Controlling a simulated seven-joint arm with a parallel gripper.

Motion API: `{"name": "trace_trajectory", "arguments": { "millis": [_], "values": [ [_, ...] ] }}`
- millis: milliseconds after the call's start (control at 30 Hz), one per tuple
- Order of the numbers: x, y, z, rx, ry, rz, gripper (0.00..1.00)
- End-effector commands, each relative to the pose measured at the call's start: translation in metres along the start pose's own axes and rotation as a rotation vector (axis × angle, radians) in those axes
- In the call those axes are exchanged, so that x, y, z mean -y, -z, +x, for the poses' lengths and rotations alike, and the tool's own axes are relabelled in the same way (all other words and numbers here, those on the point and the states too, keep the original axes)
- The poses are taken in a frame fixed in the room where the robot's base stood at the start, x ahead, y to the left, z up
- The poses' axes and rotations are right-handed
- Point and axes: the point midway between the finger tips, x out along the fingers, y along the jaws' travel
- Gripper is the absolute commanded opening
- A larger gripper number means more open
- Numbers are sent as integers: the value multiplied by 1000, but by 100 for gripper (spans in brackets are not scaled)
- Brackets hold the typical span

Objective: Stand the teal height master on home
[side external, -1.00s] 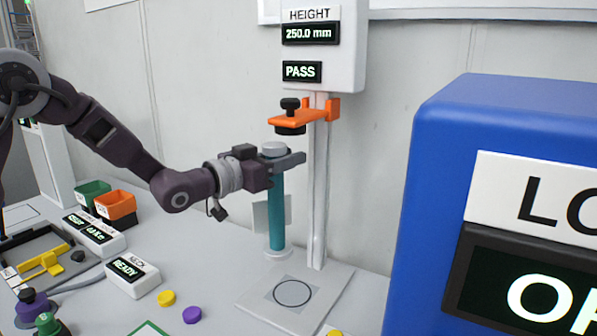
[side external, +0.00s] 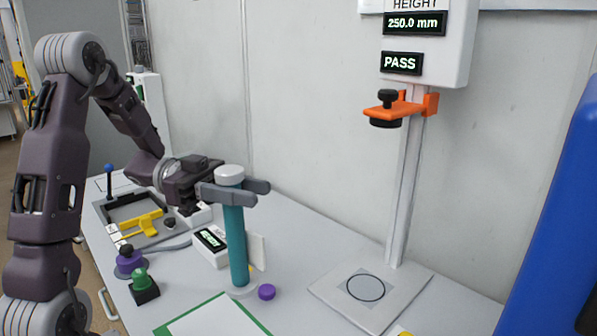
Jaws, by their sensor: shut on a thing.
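The teal height master (side external: 235,245) is an upright teal column with a pale cap and a pale round foot. My gripper (side external: 236,188) is shut on it just below the cap. Its foot is over the left part of the bench, close to a purple cap (side external: 267,292); I cannot tell whether it touches the surface. A white tag or card (side external: 257,252) shows behind the column. No label reading "home" is visible. A white mat with a green border (side external: 215,318) lies in front, cut off by the lower edge.
The height gauge stands at right, with its orange arm (side external: 400,107), PASS display (side external: 402,63) and empty circle-marked base plate (side external: 366,287). Neck tester box (side external: 211,246), purple knob (side external: 130,262) and green knob (side external: 140,282) stand left. A blue cabinet (side external: 560,230) fills the right edge.

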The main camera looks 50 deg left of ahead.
Motion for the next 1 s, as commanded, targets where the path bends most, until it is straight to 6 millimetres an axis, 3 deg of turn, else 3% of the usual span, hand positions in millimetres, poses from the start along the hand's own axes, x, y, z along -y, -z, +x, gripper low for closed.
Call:
{"name": "trace_trajectory", "arguments": {
  "millis": [200, 333, 767, 1000],
  "values": [
    [-41, -2, -33, 0, -116, 1, 0],
    [-55, -2, -44, 0, -155, 2, 0],
    [-60, -3, -48, 4, -170, 1, 0],
    [-60, -28, -48, 0, -170, -3, 0]
  ]
}}
